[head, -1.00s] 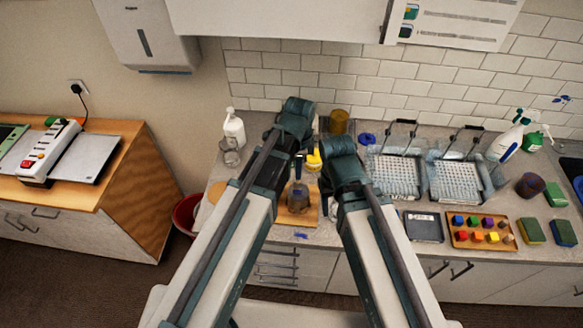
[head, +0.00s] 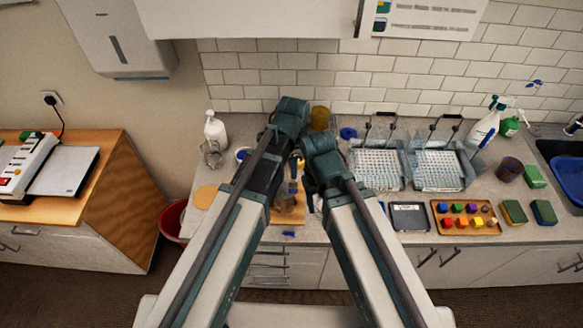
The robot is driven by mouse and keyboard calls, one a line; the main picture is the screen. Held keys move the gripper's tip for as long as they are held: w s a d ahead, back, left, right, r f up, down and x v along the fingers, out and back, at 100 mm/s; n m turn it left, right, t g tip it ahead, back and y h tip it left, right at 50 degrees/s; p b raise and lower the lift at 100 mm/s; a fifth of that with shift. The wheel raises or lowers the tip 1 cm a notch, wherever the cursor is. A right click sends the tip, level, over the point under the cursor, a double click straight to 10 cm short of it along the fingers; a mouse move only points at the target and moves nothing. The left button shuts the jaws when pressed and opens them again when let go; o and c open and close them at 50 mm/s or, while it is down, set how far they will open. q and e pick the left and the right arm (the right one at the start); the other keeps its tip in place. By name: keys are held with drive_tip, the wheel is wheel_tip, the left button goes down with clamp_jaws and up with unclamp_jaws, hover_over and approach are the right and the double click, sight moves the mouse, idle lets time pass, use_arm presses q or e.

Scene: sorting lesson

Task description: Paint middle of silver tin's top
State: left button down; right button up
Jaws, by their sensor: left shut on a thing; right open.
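On a wooden board (head: 292,216) on the counter stands a small brownish-grey round thing (head: 285,205). It may be the silver tin, but my arms partly cover it and its top cannot be made out. My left gripper (head: 292,168) is mostly hidden behind its own arm, above the back of the board. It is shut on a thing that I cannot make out. A small yellow patch (head: 293,187) shows just below it. My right gripper (head: 308,191) is open, lower and close beside the left one, by the board's right side. Its fingertips are largely hidden.
Behind the arms stand a yellow-brown jar (head: 320,118) and a white pump bottle (head: 215,130). Wire racks (head: 376,165), a dark scale-like device (head: 409,217) and a tray of coloured blocks (head: 440,226) lie to the right. A blue scrap (head: 289,234) lies at the front edge.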

use_arm(q)
drive_tip(key=shift+a, duration=0.1)
drive_tip(key=a, duration=0.3)
drive_tip(key=shift+a, duration=0.1)
